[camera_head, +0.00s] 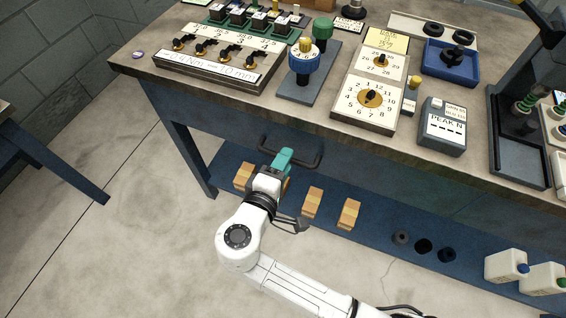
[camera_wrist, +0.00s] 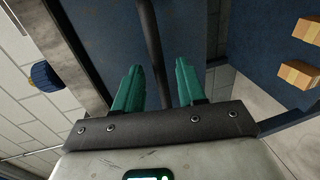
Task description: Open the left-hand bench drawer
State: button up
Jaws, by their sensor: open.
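The left-hand bench drawer has a dark blue front (camera_head: 215,122) under the left part of the bench top and looks flush with the bench. Its dark bar handle (camera_head: 310,160) sticks out in front, partly hidden by my gripper (camera_head: 283,159). My gripper's teal fingers are at the handle's middle. In the wrist view, the fingers of my gripper (camera_wrist: 158,66) are apart, and the handle bar (camera_wrist: 148,30) runs between them with a gap visible on both sides. The fingers are not closed on the bar.
The bench top (camera_head: 135,70) carries a dial panel (camera_head: 372,100), a grey display box (camera_head: 442,125) and a blue tray (camera_head: 430,68). Below, a blue shelf (camera_head: 375,225) holds wooden blocks (camera_head: 313,202) and white bottles (camera_head: 506,265). Bare floor (camera_head: 120,220) lies to the left.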

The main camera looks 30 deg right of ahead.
grip_shut()
dwell(0.3)
dwell(0.4)
